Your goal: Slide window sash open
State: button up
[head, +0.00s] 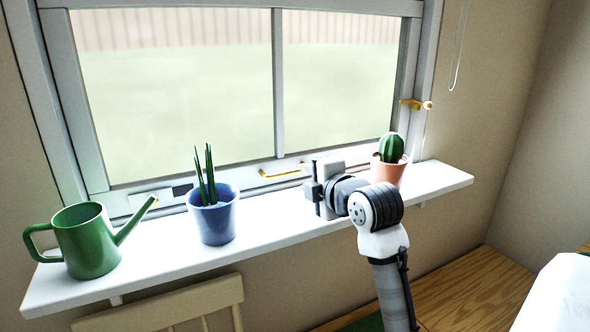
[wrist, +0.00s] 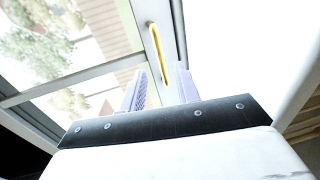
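The window sash (head: 278,95) has a grey frame, a vertical bar and large panes, and stands above a white sill. A yellow bar handle (head: 282,172) is fixed on its bottom rail. My gripper (head: 312,188) is just right of the handle in the head view, low over the sill. In the wrist view the two pale fingers (wrist: 160,78) are apart, and the yellow handle (wrist: 155,45) shows in line with the gap between them. I cannot tell whether the fingertips reach past the handle. Nothing is held.
On the sill (head: 160,258) stand a green watering can (head: 88,240), a blue pot (head: 214,218) with a spiky plant, and a cactus pot (head: 388,170) behind my wrist. A brass latch (head: 412,104) is on the right frame. A chair back (head: 165,305) is below the sill.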

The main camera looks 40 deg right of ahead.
aim_at(293, 172)
jog(key=p+x, duration=0.1)
jog(key=x, duration=0.5)
jog(key=shift+w+f, duration=0.1)
jog(key=shift+w, duration=0.3)
grip_shut()
